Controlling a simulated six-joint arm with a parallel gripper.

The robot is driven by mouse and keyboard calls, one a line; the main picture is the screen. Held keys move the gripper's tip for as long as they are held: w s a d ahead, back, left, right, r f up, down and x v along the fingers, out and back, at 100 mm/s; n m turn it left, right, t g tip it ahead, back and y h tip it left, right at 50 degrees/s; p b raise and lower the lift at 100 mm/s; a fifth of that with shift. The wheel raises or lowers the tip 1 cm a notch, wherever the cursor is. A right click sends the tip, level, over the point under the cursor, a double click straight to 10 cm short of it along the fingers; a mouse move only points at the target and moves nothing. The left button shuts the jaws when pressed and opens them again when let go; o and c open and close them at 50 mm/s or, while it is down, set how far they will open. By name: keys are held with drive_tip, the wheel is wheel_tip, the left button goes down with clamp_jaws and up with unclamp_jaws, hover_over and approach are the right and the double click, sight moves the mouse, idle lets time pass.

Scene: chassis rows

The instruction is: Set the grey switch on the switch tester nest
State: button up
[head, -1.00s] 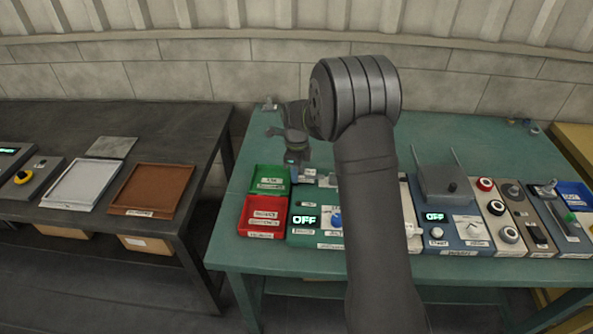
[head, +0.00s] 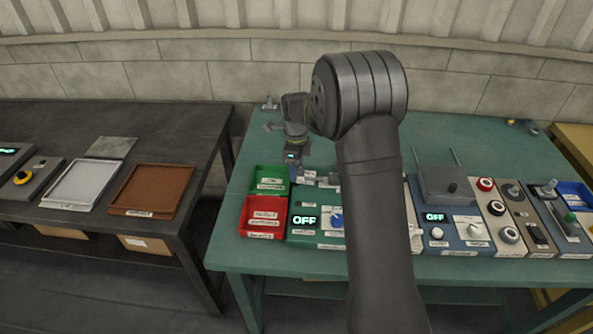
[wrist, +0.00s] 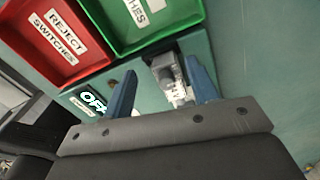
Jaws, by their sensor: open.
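The switch tester is a green box (head: 305,232) with a lit OFF display and a blue knob (head: 336,219). Its display also shows in the wrist view (wrist: 92,101). My gripper (head: 300,173) is over the back of the tester, just right of the green tray. In the wrist view its two blue fingers (wrist: 160,70) stand apart on either side of a small grey block with a pale part (wrist: 168,78). This looks like the grey switch at the nest, but I cannot tell switch from nest or whether it is fully seated. A gap shows beside the fingers.
A red reject-switches tray (head: 262,217) and a green tray (head: 270,180) adjoin the tester on the left. Other device panels (head: 455,232) line the table's front to the right. The teal tabletop (head: 240,150) behind the green tray is mostly clear.

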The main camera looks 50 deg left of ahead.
wheel_tip(320, 180, up, 15)
drive_tip(key=shift+w, duration=0.25)
drive_tip(key=shift+a+r, duration=0.1)
drive_tip(key=shift+r, duration=0.1)
wheel_tip(320, 180, up, 7)
idle(0.7)
drive_tip(key=shift+f, duration=0.25)
wheel_tip(320, 180, down, 12)
idle(0.8)
